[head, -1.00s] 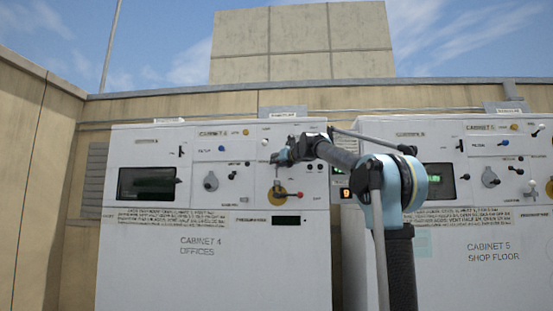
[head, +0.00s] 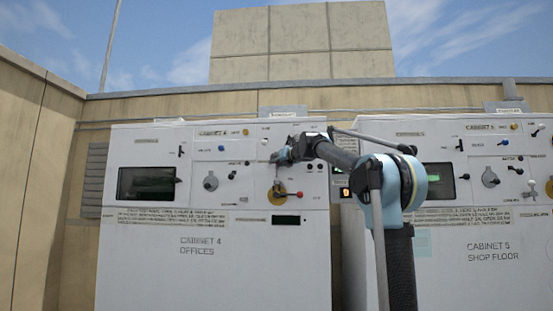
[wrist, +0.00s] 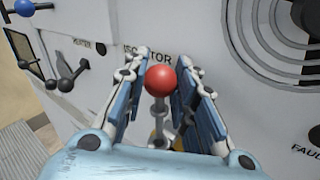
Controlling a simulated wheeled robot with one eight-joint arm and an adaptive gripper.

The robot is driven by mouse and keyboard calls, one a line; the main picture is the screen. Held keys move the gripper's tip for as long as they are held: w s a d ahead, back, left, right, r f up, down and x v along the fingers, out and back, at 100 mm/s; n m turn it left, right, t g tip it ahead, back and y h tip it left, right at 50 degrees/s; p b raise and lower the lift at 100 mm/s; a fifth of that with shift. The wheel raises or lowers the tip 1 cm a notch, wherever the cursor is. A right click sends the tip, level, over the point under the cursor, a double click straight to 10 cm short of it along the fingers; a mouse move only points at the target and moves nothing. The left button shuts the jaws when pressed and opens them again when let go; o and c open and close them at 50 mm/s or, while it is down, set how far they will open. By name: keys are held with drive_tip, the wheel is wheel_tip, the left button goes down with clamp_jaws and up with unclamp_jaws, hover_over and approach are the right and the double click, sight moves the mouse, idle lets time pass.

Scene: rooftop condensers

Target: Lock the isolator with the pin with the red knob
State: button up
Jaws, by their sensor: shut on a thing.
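The pin with the red knob (wrist: 160,81) is between the two blue-padded fingers of my gripper (wrist: 168,72) in the wrist view. The gripper is shut on it, and a grey shaft shows below the knob. In the head view my gripper (head: 279,157) is in front of the right part of the Cabinet 4 panel, just above the isolator, a yellow disc (head: 275,198) with a red-tipped handle (head: 299,195). In the wrist view the isolator is mostly hidden behind the gripper; only bits of yellow show. I cannot tell whether the pin's tip is in a hole.
Cabinet 4 (head: 210,275) has a dark display window (head: 147,184), a grey rotary switch (head: 210,181) and several small knobs. Cabinet 5 (head: 490,285) stands to the right. A round vent grille (wrist: 282,40) and blue and black knobs (wrist: 25,7) show in the wrist view.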

drive_tip(key=shift+f, duration=2.7)
idle(2.8)
drive_tip(key=o, duration=1.2)
drive_tip(key=shift+c, duration=0.2)
drive_tip(key=v, duration=1.2)
